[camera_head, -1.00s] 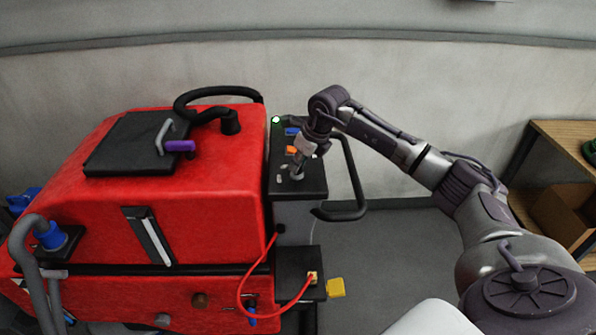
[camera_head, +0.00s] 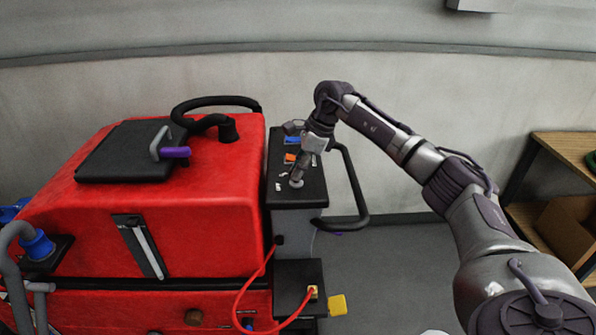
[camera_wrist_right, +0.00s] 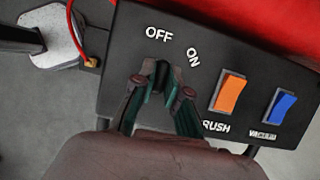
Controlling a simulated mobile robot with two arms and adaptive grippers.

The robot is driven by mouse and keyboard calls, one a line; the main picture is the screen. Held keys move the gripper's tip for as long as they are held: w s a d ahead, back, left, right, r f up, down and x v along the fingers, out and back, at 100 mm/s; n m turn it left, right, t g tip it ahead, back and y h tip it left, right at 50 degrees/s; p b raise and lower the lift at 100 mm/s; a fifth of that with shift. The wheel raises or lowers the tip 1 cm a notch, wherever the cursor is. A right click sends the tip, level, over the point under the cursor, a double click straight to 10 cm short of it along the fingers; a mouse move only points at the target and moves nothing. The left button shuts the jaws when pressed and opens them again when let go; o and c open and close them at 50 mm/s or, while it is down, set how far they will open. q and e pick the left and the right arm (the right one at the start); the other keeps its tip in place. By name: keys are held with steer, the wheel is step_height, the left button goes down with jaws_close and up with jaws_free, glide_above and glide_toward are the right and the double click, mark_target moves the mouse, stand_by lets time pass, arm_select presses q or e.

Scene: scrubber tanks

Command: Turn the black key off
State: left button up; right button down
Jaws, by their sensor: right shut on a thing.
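The black control panel (camera_head: 312,190) is on the right end of the red scrubber machine. My right gripper (camera_head: 297,178) points down at its near part. In the right wrist view the two fingertips (camera_wrist_right: 161,78) are closed around the small black key (camera_wrist_right: 160,70), just below the white OFF label (camera_wrist_right: 159,34). The ON label (camera_wrist_right: 193,57) is to the right of the fingertips. The fingers hide most of the key, so its exact angle is hard to tell. My left gripper is not in view.
An orange switch (camera_wrist_right: 229,94) and a blue switch (camera_wrist_right: 279,106) sit right of the key on the panel. A black handle loop (camera_head: 362,200) stands out to the panel's right. A red cable (camera_head: 243,297) hangs below. Wooden shelves (camera_head: 565,150) are at far right.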

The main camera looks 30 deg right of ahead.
steer(key=shift+r, duration=0.1)
stand_by(0.3)
steer(key=c, duration=1.2)
jaws_free()
steer(key=v, duration=1.2)
steer(key=shift+s, duration=0.1)
